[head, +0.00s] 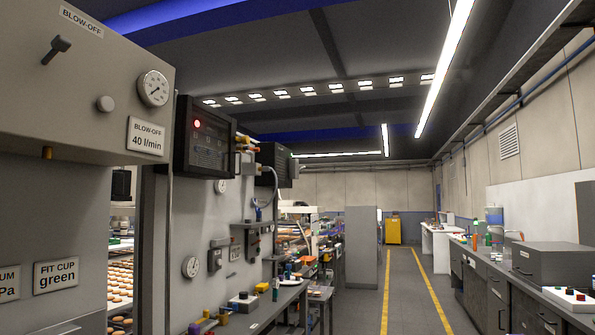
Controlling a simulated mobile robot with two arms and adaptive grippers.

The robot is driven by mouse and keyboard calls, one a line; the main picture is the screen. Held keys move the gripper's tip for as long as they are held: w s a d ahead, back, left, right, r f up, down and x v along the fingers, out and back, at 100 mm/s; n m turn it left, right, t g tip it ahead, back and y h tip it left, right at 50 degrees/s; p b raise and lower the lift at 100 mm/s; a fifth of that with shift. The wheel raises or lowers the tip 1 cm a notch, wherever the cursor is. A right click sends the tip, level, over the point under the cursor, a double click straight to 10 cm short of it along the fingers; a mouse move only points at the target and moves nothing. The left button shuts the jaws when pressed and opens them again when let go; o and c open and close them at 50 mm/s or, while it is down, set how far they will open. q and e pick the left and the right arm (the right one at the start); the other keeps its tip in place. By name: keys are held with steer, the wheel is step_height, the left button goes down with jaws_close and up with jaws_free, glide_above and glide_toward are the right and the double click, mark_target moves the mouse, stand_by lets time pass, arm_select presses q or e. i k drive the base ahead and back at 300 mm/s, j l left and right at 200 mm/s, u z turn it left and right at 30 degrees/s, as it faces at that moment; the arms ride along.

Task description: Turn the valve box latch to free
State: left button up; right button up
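A grey box (105,65) labelled BLOW-OFF fills the upper left of the head view. A dark lever (57,47) sits on its front face under the label, tilted, with its thick end at upper right. I cannot tell whether this lever is the valve box latch. A plate on the box reads BLOW-OFF 40 l/min (146,137). The box face looks closed. Neither of my grippers is in view.
A dark panel with a red light (205,138) hangs right of the box. Biscuits on trays (120,280) show behind. A narrow bench (262,309) and right counter (480,268) flank an open floor aisle (413,290) with yellow lines.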

mark_target(244, 139)
steer(key=i+l+u, duration=0.2)
steer(key=i, duration=0.15)
steer(key=i+l+u, duration=0.1)
steer(key=i+u, duration=0.15)
steer(key=i+l, duration=0.45)
steer(key=i, duration=0.25)
steer(key=i+l+u, duration=0.1)
steer(key=i+l, duration=0.35)
steer(key=i, duration=0.2)
